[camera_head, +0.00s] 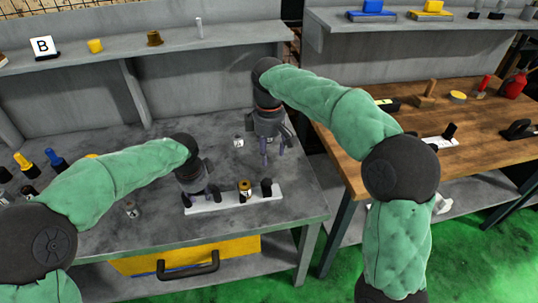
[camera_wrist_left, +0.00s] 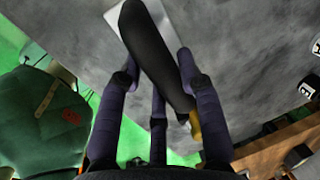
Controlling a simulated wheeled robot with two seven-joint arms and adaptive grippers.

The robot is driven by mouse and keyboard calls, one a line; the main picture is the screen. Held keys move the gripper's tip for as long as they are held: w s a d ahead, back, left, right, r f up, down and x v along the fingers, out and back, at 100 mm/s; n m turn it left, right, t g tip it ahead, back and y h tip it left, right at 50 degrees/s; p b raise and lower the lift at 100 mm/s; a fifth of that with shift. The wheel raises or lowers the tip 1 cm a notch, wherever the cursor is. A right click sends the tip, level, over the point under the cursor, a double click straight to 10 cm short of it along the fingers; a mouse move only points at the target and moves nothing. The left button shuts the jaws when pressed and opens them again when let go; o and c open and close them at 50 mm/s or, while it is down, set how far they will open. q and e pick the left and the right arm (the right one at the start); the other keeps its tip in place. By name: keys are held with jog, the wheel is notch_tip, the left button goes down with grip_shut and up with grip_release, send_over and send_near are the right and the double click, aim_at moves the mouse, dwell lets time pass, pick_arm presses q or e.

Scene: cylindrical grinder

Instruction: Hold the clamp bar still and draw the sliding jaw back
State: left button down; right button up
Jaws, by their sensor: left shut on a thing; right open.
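The pale clamp bar (camera_head: 230,203) lies on the grey bench. Black upright parts stand on it, one (camera_head: 266,188) near its right end, with a brass-coloured cylinder (camera_head: 245,192) beside it. I cannot tell for sure which part is the sliding jaw. My left gripper (camera_head: 200,200) is shut at the bar's left end. In the left wrist view its fingers (camera_wrist_left: 158,85) close around a long black part (camera_wrist_left: 150,45) over the bar's pale strip. My right gripper (camera_head: 275,150) is open and empty, pointing down above the bench behind the bar's right part.
A small metal part (camera_head: 238,142) stands left of my right gripper, and another (camera_head: 131,210) left of my left gripper. Black, yellow and blue bottles (camera_head: 54,160) stand at far left. A wooden bench (camera_head: 480,160) with tools is at right. A yellow drawer (camera_head: 190,254) is below.

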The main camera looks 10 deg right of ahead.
pick_arm(q)
jog(key=shift+f, duration=0.1)
jog(key=c, duration=0.7)
grip_release()
jog(key=shift+d, duration=0.1)
jog(key=shift+c, duration=0.2)
jog(key=shift+r, duration=0.3)
notch_tip(320, 180, up, 11)
jog(key=s, duration=0.2)
jog(key=shift+s+r, duration=0.15)
jog(key=shift+s, duration=0.05)
